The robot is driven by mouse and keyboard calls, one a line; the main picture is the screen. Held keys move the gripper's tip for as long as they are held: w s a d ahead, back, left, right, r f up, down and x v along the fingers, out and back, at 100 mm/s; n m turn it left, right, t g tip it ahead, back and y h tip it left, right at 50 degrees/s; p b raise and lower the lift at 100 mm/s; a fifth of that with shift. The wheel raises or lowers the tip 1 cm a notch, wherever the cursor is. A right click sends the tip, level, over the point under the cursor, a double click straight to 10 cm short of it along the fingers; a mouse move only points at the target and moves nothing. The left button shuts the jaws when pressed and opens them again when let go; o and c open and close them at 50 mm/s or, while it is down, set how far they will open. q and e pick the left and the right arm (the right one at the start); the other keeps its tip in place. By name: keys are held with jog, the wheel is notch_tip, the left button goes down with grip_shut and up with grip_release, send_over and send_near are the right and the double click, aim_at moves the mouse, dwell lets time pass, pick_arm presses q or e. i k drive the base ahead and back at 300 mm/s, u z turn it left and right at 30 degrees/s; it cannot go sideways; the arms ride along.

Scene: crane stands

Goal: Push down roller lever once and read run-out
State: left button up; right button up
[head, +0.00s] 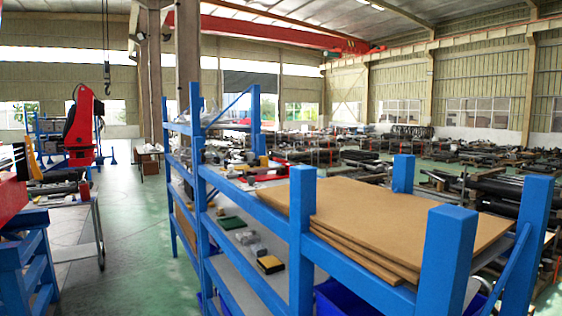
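I cannot make out a roller lever or a run-out gauge in the head view. A red and black arm-like part (82,130) stands upright at the left, above a bench top with dark items on it. I cannot tell what it belongs to. Neither of my grippers can be made out in this view.
A blue shelf rack (302,240) fills the middle and right foreground, with brown boards (400,215) on top and small parts on its shelves. A blue-framed bench (30,265) stands at the left edge. Green floor (125,265) between them is clear. A crane hook (107,72) hangs behind.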

aim_at(277, 160)
jog(key=u, duration=0.05)
jog(key=k, duration=0.5)
jog(key=z, duration=1.6)
jog(key=i, duration=0.1)
jog(key=u, duration=3.05)
jog(key=i, duration=3.5)
